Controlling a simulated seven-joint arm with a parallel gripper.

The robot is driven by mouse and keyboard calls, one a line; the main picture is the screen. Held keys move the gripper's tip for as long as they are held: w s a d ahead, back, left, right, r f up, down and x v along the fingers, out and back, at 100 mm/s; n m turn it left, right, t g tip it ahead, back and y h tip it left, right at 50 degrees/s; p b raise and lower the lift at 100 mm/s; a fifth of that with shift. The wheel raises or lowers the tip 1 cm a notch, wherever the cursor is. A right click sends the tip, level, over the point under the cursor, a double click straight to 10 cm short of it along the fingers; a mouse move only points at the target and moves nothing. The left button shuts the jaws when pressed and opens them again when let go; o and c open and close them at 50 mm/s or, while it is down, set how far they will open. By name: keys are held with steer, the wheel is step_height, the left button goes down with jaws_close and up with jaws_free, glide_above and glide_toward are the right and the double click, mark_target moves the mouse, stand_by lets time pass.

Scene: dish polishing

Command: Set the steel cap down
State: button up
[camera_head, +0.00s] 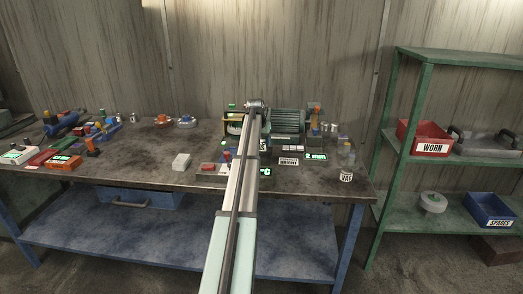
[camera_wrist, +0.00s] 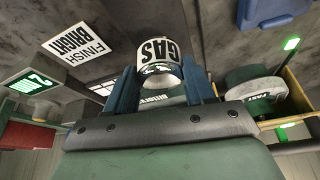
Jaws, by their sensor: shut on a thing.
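In the wrist view, my gripper (camera_wrist: 160,69) has its two blue fingers shut on the steel cap (camera_wrist: 158,68). The cap is short, round and shiny, and a white band with the black letters GAS, upside down in this picture, shows with it. Whether the cap touches anything beneath it cannot be told. In the head view, my arm reaches over the bench to the green polishing machine (camera_head: 287,122), and the arm hides the fingers and the cap.
A FINISH BRIGHT card (camera_wrist: 79,41) and a green-lit display (camera_wrist: 30,83) lie left in the wrist view; a pale wheel (camera_wrist: 257,88) is at right. A green shelf (camera_head: 450,160) stands right.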

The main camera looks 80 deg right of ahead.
mark_target(262, 149)
steer(key=shift+f, duration=2)
steer(key=shift+f, duration=0.1)
steer(key=o, duration=1.2)
steer(key=v, duration=1.2)
steer(key=shift+w, duration=0.1)
